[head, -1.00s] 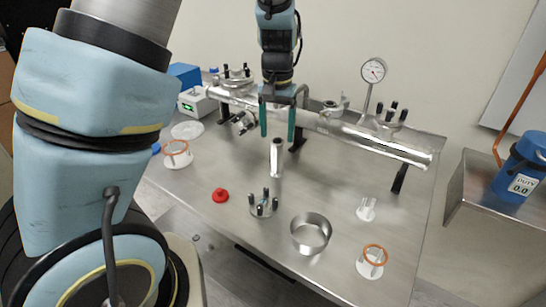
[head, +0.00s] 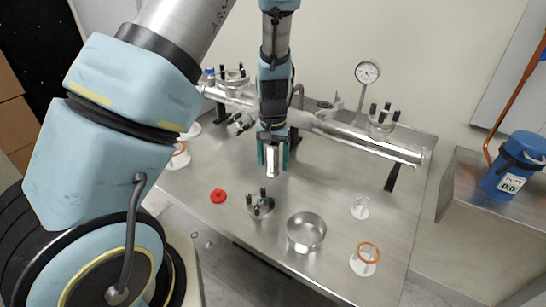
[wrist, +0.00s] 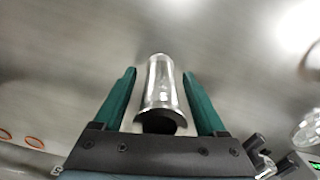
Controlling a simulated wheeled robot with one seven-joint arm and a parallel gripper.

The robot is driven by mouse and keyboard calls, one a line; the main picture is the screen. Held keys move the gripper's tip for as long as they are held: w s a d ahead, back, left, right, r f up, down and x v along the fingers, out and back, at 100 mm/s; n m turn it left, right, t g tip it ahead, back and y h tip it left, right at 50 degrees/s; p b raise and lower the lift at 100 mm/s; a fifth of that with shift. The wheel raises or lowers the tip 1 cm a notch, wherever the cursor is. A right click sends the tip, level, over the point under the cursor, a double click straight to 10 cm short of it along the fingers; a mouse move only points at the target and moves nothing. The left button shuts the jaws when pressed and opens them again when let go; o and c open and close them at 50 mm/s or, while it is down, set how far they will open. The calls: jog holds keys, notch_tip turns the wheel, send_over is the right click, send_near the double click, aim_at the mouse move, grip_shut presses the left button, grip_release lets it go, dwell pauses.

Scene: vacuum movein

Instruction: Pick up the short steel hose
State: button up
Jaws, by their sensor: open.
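The short steel hose (head: 272,164) is a shiny metal tube standing on the steel table (head: 340,235). My gripper (head: 273,158) is open with its green fingers on either side of the hose. In the wrist view, the hose (wrist: 162,90) lies between the two open fingers of my gripper (wrist: 162,92), with a gap visible on each side. Its dark open end faces the palm. The upper part of the hose is partly hidden by my gripper in the head view.
A long steel pipe (head: 365,146) with a gauge (head: 367,72) runs behind the hose. A blue device (head: 517,165) stands at the right.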

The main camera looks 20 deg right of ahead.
jog(key=shift+c, duration=0.4)
grip_shut()
